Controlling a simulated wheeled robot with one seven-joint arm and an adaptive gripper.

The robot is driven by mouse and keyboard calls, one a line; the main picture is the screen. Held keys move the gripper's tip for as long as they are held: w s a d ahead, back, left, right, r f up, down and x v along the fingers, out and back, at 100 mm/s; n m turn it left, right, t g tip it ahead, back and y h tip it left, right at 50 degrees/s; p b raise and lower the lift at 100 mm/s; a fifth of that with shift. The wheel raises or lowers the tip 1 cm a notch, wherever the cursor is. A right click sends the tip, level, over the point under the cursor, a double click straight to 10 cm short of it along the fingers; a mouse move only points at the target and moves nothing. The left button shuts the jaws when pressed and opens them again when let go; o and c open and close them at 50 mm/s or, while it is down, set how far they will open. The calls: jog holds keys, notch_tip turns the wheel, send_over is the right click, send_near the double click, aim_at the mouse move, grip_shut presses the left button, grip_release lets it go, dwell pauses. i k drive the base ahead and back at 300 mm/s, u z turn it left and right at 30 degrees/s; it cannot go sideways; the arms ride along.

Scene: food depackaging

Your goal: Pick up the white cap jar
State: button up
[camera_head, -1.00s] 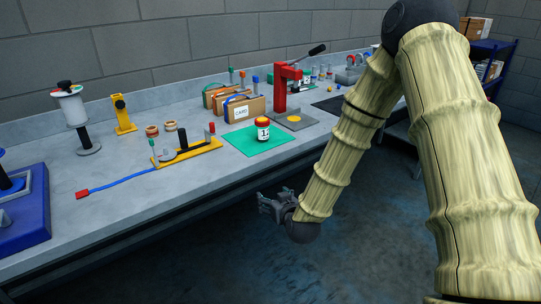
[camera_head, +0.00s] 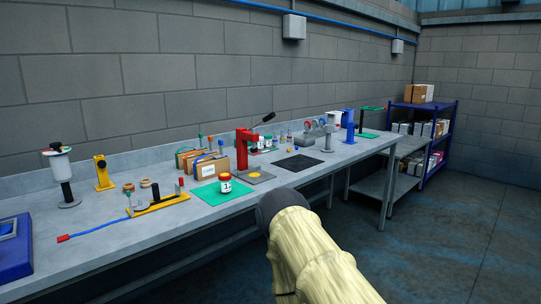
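A small jar (camera_head: 225,183) with a red cap and a white label stands upright on a green mat (camera_head: 208,196) near the front edge of the bench. More small jars (camera_head: 268,143) stand further back, behind the red press; they are too small for me to make out a white cap. My gripper is outside the view. Only a dark joint and a pale-covered link of my arm show at the bottom middle, in front of the bench.
The grey bench (camera_head: 105,229) runs along the wall. A red lever press (camera_head: 244,150) and cardboard boxes (camera_head: 212,168) stand behind the green mat. A yellow fixture (camera_head: 160,205) lies left of it. A blue shelf rack (camera_head: 440,148) stands at the far right. Open floor is at right.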

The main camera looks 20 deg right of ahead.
aim_at(259, 144)
jog(key=z, duration=1.55)
jog(key=i, duration=1.7)
jog(key=u, duration=0.95)
jog(key=i, duration=0.45)
jog(key=z, duration=2.1)
jog(key=i, duration=0.95)
